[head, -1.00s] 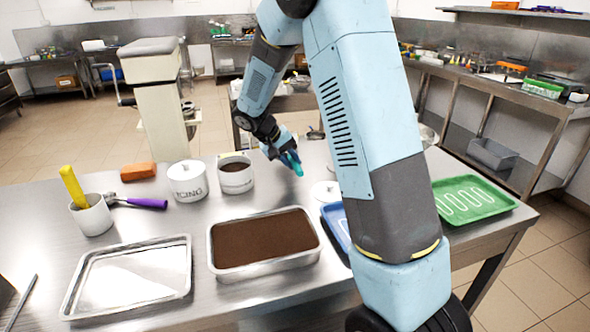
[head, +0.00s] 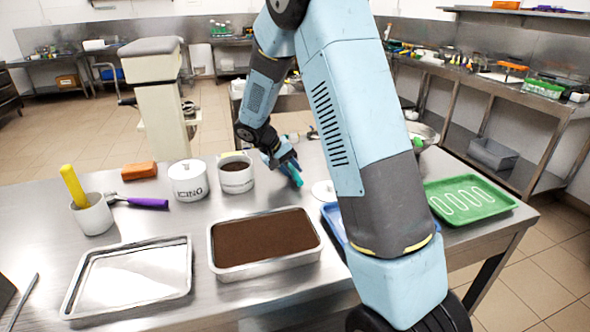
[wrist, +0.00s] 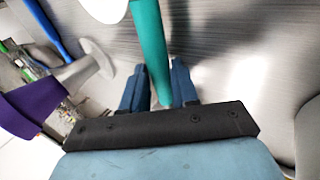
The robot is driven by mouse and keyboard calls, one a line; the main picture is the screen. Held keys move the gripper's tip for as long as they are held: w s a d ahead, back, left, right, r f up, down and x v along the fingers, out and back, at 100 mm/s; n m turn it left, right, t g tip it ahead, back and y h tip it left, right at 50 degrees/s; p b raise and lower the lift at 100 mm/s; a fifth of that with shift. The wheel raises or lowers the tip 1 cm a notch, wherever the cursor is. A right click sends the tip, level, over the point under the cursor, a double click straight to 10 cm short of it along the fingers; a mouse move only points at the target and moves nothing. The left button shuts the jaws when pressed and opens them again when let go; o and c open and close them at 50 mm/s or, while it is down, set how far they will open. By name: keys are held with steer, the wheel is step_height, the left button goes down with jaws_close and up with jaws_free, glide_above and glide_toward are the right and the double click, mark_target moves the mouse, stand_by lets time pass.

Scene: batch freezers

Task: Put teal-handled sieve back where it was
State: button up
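My gripper (head: 285,163) is at the far side of the steel table, right of the pot with brown contents. The teal handle (head: 294,175) of the sieve slants down from between its fingers. In the wrist view, my gripper's two blue fingers (wrist: 160,84) stand on either side of the teal handle (wrist: 149,35), closed on it. The sieve's mesh head cannot be made out in either view. Whether the handle touches the tabletop cannot be told.
The steel table (head: 150,222) holds a white ICING pot (head: 187,183), a brown-filled pot (head: 236,178), a brown-filled pan (head: 214,255), an empty tray (head: 68,290) and a green tray (head: 495,206). A metal bowl (head: 428,133) stands right of my arm. A white disc (head: 323,190) lies near the handle.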

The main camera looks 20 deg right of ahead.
steer(key=v, duration=1.1)
steer(key=s+d+r+t+y, duration=0.1)
steer(key=s+d+r+y, duration=0.1)
steer(key=s+r, duration=0.5)
steer(key=s+d+r+t+y, duration=0.1)
steer(key=s+d+r+y, duration=0.15)
steer(key=s+r, duration=0.45)
steer(key=s+d+t+y, duration=0.2)
steer(key=s+t, duration=0.1)
steer(key=s, duration=1.6)
steer(key=shift+s+r, duration=0.25)
steer(key=shift+s, duration=0.1)
